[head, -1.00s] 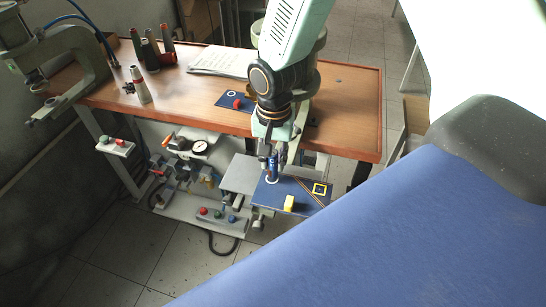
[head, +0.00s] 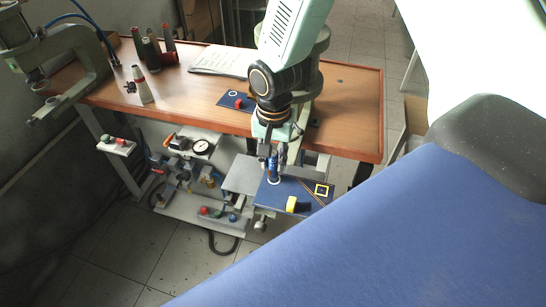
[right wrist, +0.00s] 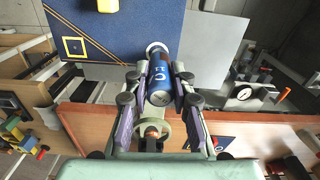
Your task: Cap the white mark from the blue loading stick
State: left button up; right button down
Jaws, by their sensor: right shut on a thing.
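The blue loading stick (right wrist: 161,82) is a short blue cylinder with white lettering and a silver end. My right gripper (right wrist: 160,88) is shut around it, with one finger on each side. In the head view the stick (head: 273,170) stands about upright below my right gripper (head: 273,156), over the blue board (head: 306,199). The white mark (right wrist: 156,48) is a white ring on that board, at the stick's far end. The stick hides part of it, and I cannot tell whether the two touch. My left gripper is not in view.
A yellow block (head: 291,204) and a yellow square outline (head: 322,190) share the board. A grey plate (head: 242,176) lies beside it. The wooden table (head: 345,110) stands behind, with a red piece (head: 239,103) on a small blue card. Valves and a gauge (head: 200,147) are at left.

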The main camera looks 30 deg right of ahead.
jog(key=shift+s+d+f, duration=0.1)
jog(key=shift+s+f, duration=0.05)
jog(key=shift+f, duration=0.2)
dwell(0.3)
dwell(0.3)
dwell(0.9)
jog(key=shift+r, duration=0.1)
jog(key=shift+r+p, duration=0.9)
jog(key=shift+p, duration=0.05)
jog(key=shift+r, duration=2)
